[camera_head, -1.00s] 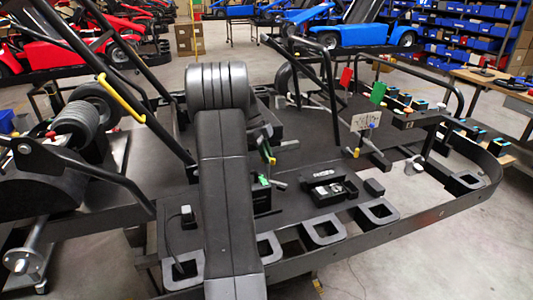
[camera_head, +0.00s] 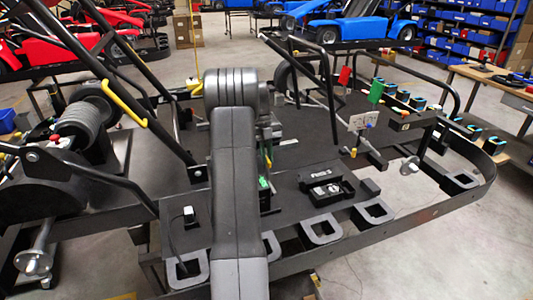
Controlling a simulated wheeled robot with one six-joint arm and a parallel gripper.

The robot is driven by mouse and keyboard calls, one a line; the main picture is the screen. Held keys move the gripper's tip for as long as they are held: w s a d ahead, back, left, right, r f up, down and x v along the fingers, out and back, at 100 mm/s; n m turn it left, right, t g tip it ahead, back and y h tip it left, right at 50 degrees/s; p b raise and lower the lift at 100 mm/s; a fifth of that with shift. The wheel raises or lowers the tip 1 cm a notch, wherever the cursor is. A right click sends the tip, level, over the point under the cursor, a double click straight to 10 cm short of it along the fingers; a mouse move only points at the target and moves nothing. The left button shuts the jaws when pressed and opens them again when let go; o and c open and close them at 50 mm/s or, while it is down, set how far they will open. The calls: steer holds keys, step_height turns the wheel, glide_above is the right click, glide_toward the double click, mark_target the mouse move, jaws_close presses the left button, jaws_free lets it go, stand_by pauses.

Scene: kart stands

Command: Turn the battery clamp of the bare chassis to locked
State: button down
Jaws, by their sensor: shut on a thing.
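The bare chassis (camera_head: 400,225) is a black tubular frame with a flat dark floor, close in front of me. A small dark part with a green piece (camera_head: 264,183) stands on its floor just right of my arm, and a small yellow piece (camera_head: 268,160) shows above it. I cannot tell whether either is the battery clamp, or how the clamp is turned. My dark arm runs up the middle of the view and covers part of the chassis. My gripper is hidden behind it, and so is whatever it touches.
An open black box (camera_head: 328,187) sits on the chassis floor to the right. Red and green tags (camera_head: 376,90) and a white card (camera_head: 362,122) stand at the right. Upright bars and a yellow handle (camera_head: 122,103) are on the left. Workbench (camera_head: 505,90) at far right.

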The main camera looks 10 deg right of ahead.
steer(key=shift+r+m, duration=0.1)
steer(key=shift+m, duration=0.2)
steer(key=c, duration=1.5)
jaws_free()
steer(key=shift+p+v, duration=2.25)
steer(key=shift+v, duration=4.65)
steer(key=shift+d, duration=0.15)
